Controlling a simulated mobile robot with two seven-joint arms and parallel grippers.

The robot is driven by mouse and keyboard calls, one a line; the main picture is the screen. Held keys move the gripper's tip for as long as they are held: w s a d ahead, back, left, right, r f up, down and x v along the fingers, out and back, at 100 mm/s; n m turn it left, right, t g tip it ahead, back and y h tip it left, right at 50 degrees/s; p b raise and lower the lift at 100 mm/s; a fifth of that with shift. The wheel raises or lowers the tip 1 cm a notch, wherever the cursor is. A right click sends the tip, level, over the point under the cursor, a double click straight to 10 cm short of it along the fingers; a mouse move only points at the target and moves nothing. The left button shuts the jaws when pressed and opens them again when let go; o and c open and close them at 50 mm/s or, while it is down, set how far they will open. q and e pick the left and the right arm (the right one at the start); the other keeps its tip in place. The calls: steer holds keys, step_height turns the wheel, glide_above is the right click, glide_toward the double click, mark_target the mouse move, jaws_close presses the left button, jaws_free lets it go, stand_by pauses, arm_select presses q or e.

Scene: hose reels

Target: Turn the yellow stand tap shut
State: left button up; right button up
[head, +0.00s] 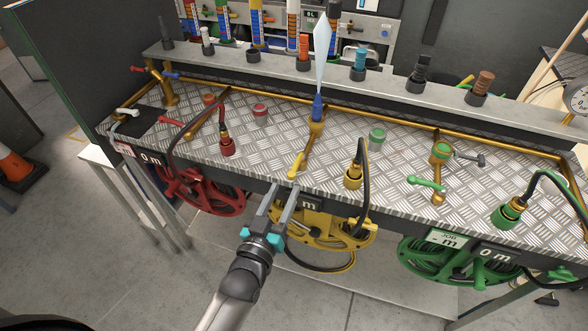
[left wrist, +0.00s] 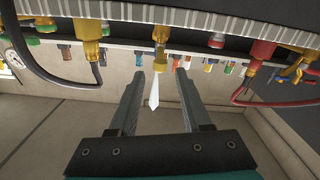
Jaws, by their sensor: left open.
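The yellow stand tap (head: 309,145) stands on the metal bench top behind its front edge. Its yellow handle (head: 297,163) sticks out toward the front. A blue nozzle (head: 317,106) tops the tap, and a pale blue jet (head: 322,50) rises from it. My left gripper (head: 284,190) is open and empty just in front of the bench edge, apart from the handle. In the left wrist view, which looks upside down, the tap (left wrist: 161,32) and jet (left wrist: 154,93) show between the open fingers (left wrist: 159,76). My right gripper is not in view.
A yellow hose reel (head: 325,228) hangs below the edge, close to my gripper. A yellow hose connector (head: 353,177) with a dark hose stands right of the tap. A red connector (head: 227,146) is left. A green tap (head: 438,165) stands farther right. A shelf (head: 330,75) runs behind.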

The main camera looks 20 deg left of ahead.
mark_target(290, 179)
arm_select(q)
steer(key=w, duration=0.7)
steer(key=shift+w+d+b, duration=0.15)
steer(key=shift+w+b, duration=0.25)
jaws_close()
stand_by(1.1)
